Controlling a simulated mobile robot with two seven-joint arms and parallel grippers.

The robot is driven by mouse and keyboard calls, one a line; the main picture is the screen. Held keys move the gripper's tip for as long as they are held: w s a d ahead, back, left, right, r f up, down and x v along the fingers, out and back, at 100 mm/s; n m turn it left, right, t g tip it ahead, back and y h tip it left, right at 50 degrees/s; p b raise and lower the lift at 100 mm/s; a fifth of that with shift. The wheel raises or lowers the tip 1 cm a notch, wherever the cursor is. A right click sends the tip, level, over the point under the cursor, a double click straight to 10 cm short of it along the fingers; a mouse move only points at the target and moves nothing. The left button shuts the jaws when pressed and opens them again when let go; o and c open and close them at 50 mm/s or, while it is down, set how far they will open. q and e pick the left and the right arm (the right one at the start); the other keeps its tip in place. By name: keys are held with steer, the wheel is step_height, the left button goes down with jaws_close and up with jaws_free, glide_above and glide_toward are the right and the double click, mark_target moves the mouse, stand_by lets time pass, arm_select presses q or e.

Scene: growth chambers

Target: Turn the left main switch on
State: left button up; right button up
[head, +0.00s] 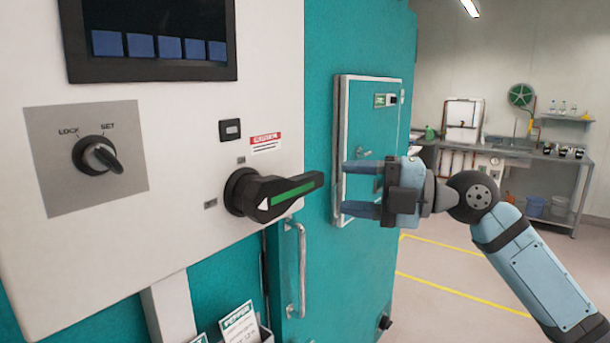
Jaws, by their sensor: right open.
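A black rotary main switch handle (272,194) with a green stripe sits low on the right of a white control panel (190,220). Its lever points to the right, roughly level. Small label plates are beside it, too small to read. My right gripper (352,188) is open and empty, to the right of the handle and apart from it. Its two blue fingers point left, one above the other, in front of the teal chamber wall. My left gripper is not in view.
A LOCK/SET key knob (97,155) and a dark display (150,40) are on the panel. A vertical door handle (294,268) and paper holders (243,325) are below. A teal hatch (368,125) stands behind my gripper. A bench (510,152) is far right.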

mark_target(313, 183)
steer(key=p+x, duration=0.1)
steer(key=x, duration=0.5)
steer(key=shift+w+a+r+p, duration=0.15)
steer(key=shift+a+p, duration=0.05)
steer(key=shift+p, duration=0.2)
steer(key=shift+w+a, duration=0.2)
steer(key=shift+a, duration=0.45)
steer(key=shift+c, duration=0.4)
steer(key=shift+f, duration=0.2)
jaws_close()
